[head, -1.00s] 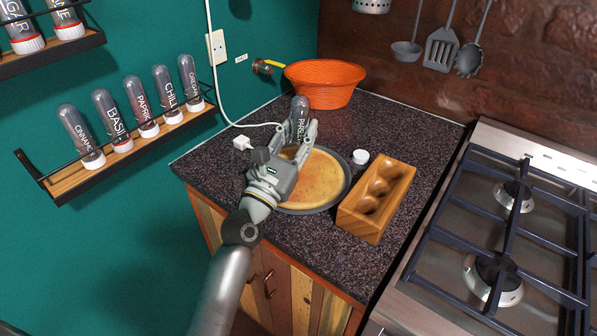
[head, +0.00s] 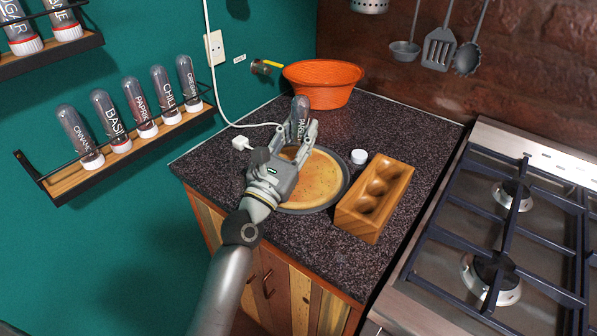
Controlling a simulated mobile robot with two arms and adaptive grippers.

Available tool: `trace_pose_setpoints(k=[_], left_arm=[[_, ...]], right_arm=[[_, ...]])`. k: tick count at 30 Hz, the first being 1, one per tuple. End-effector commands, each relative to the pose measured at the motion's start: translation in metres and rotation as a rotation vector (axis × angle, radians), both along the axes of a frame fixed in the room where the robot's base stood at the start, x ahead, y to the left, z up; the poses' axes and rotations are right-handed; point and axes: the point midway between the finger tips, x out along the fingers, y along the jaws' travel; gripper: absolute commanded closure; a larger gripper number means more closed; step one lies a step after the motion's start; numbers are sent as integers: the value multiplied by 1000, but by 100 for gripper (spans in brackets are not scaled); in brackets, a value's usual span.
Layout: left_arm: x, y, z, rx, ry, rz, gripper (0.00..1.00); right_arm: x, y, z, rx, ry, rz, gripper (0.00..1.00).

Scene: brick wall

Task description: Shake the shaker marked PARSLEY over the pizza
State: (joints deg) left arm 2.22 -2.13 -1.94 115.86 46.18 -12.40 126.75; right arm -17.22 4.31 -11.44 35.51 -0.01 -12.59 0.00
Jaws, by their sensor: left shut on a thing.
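The parsley shaker (head: 301,113) is a clear tube with a dark top and white lettering. My left gripper (head: 303,133) is shut on it and holds it above the far part of the pizza. The shaker's lower end is hidden by the fingers. The pizza (head: 319,180) is a plain tan round in a dark pan (head: 343,190) on the counter, partly covered by my gripper. My right gripper is not in view.
A white cap (head: 358,157) lies on the counter by the pan. A wooden holder with empty holes (head: 359,220) stands right of the pan. An orange basket (head: 322,92) is behind. Shelved spice shakers (head: 118,142) line the wall; a stove (head: 440,262) is right.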

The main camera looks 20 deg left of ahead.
Motion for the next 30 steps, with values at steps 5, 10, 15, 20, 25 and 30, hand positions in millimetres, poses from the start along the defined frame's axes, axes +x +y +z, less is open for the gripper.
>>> trace_pose_setpoints(k=[5,10,15,20,25,30], left_arm=[[0,0,38,-8,-7,3,92],[0,0,-3,10,6,-2,92],[0,0,0,0,-1,1,92],[0,0,0,0,0,0,92],[0,0,-1,1,1,1,92],[-12,3,-17,7,6,22,92]], right_arm=[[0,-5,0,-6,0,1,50],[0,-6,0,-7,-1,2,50],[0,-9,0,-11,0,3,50],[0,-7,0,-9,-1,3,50],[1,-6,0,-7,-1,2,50],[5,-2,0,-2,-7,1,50]])
